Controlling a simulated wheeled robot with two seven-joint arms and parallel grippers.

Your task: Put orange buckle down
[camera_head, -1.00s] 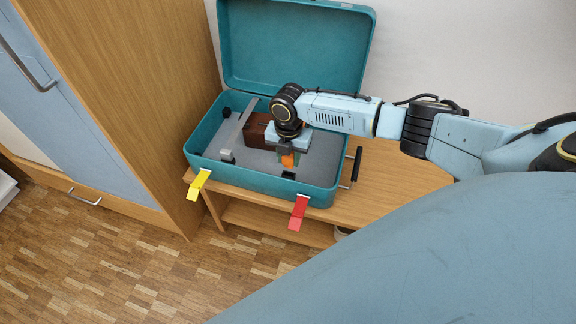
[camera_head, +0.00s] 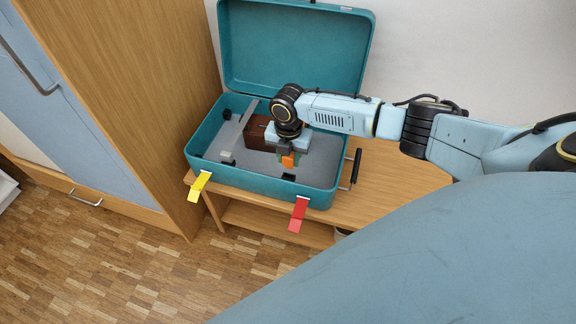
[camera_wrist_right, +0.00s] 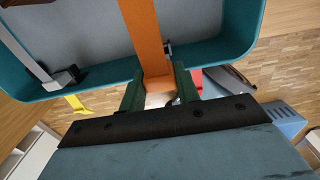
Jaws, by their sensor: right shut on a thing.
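The orange buckle (camera_head: 288,160) shows at the fingers of my right gripper (camera_head: 287,153), inside the front half of an open teal suitcase (camera_head: 262,182). In the right wrist view, the buckle is a long orange strip (camera_wrist_right: 146,35) running up from between the green fingers of the right gripper (camera_wrist_right: 160,92). The right gripper is shut on it, low over the grey floor of the case. Whether the buckle touches the floor or the front wall cannot be told. My left gripper is in no view.
A yellow latch (camera_head: 200,185) and a red latch (camera_head: 298,214) hang on the case's front. A brown box (camera_head: 257,131) and a grey bar (camera_head: 239,130) lie inside. The case stands on a wooden bench (camera_head: 390,190), with a wooden cabinet (camera_head: 130,90) to its left.

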